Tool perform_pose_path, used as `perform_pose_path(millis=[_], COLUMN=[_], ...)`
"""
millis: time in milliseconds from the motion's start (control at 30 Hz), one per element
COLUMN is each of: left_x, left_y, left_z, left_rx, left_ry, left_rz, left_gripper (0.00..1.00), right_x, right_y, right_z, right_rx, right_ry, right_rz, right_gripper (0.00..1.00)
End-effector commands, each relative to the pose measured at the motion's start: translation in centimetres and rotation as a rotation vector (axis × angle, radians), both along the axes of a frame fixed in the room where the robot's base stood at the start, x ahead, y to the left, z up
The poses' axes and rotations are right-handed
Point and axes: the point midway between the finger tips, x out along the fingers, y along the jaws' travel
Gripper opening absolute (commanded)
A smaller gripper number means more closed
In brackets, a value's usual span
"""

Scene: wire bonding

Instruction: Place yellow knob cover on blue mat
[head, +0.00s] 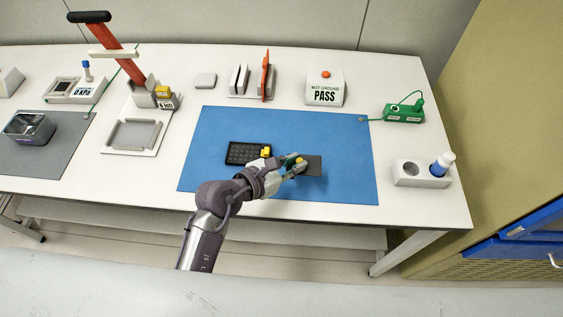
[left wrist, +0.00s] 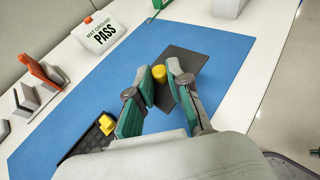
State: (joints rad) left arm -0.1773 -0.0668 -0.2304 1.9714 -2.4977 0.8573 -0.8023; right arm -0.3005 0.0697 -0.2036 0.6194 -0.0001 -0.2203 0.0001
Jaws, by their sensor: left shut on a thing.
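The yellow knob cover (head: 300,160) is a small yellow cylinder, and it also shows in the left wrist view (left wrist: 159,73). My left gripper (head: 297,162) is shut on it, with its green-padded fingers (left wrist: 158,88) on either side of it. The cover is over or at the edge of a dark grey flat plate (head: 314,167); I cannot tell whether it touches the plate. The plate lies on the blue mat (head: 220,125), near its front right. My right gripper is not in view.
A black tray (head: 243,152) with another yellow piece (head: 266,152) lies on the mat left of my gripper. A PASS box (head: 325,90), a green box (head: 403,112) and a white holder with a bottle (head: 420,176) stand around the mat. The mat's back half is clear.

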Motion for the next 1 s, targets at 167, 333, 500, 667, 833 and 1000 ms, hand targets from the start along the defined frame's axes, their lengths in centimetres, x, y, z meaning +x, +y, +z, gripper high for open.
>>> perform_pose_path(millis=[167,333,500,667,833,1000], left_x=[2.6,3.6,3.7,3.7,3.7,3.7], left_y=[2.7,3.8,3.9,3.8,3.8,3.8], left_z=[-2.2,-3.1,-5.2,-7.0,-7.2,-7.4], left_rx=[0.001,-0.002,-0.004,-0.004,-0.002,-0.002], left_ry=[-0.001,-0.001,0.006,0.003,-0.001,-0.001], left_rz=[0.002,0.0,0.002,0.001,0.0,0.0], left_gripper=[0.0,0.0,0.0,0.0,0.0,0.0], right_x=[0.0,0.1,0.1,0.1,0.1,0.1], right_y=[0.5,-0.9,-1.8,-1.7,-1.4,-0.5], right_z=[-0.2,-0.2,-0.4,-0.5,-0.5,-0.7], right_rx=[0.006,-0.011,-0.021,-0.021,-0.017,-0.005], right_ry=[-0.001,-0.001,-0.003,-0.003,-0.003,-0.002], right_rz=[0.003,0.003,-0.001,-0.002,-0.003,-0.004], right_gripper=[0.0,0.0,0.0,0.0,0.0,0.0])
